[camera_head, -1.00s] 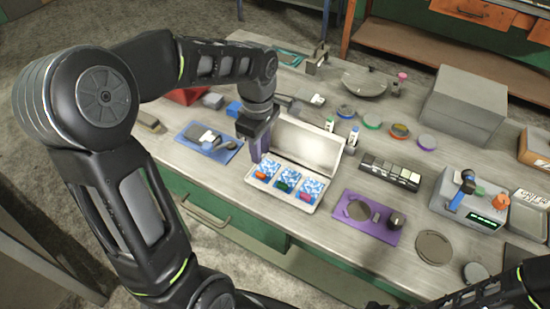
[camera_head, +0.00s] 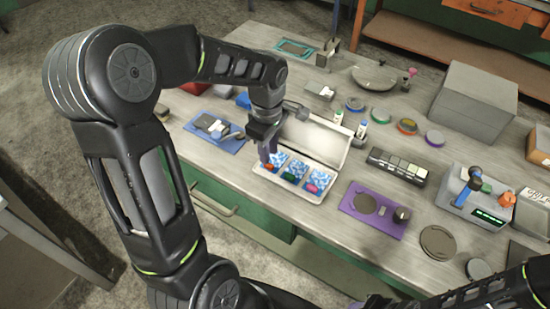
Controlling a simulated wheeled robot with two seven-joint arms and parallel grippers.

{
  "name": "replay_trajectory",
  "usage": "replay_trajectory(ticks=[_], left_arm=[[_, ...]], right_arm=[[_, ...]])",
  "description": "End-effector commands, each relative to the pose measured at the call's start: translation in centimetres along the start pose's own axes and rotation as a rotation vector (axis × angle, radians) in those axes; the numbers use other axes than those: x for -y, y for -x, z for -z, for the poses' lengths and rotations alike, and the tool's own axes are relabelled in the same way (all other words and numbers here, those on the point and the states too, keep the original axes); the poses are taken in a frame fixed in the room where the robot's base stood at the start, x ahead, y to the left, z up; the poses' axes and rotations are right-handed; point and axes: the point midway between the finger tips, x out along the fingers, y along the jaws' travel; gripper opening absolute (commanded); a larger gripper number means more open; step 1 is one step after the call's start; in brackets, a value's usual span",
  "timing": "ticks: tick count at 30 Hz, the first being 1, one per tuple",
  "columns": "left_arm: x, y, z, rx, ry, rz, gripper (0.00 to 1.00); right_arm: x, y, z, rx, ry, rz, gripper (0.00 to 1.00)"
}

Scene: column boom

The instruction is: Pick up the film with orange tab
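An open white case (camera_head: 330,198) with its lid raised holds three blue-and-white films side by side. The left film (camera_head: 281,157) has an orange-red tab (camera_head: 271,168), partly hidden by my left gripper. The middle film (camera_head: 297,168) has a green tab and the right film (camera_head: 320,178) a pink-red tab. My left gripper (camera_head: 268,157) points down over the left film, close to its tab. Its finger gap is too small to read, and I cannot tell whether it touches the film. My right arm enters at the lower right; its gripper end is cut off at the bottom edge.
A blue tray (camera_head: 214,132) lies left of the case and a purple mat (camera_head: 374,209) right of it. Small bottles (camera_head: 361,130) stand behind the lid.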

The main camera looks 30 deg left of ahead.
Motion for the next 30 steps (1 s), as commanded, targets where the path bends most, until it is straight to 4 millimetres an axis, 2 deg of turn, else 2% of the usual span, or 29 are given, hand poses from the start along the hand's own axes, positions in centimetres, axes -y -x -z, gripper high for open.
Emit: replay_trajectory(ticks=[4,9,27,30], left_arm=[[0.3,-2.0,0.0,0.001,0.001,0.007,0.25],[0.2,-4.0,0.0,0.000,0.000,0.002,0.25],[0.1,-4.2,0.0,0.000,0.000,0.000,0.25],[0.1,-4.2,0.0,0.000,0.000,0.000,0.18]], right_arm=[[0.3,1.0,-0.1,0.002,-0.002,-0.003,0.36],[0.3,1.1,-0.1,0.003,-0.003,-0.004,0.36],[0.3,1.0,-0.1,0.003,-0.003,-0.004,0.36],[0.3,1.0,-0.1,0.003,-0.003,-0.004,0.36]])
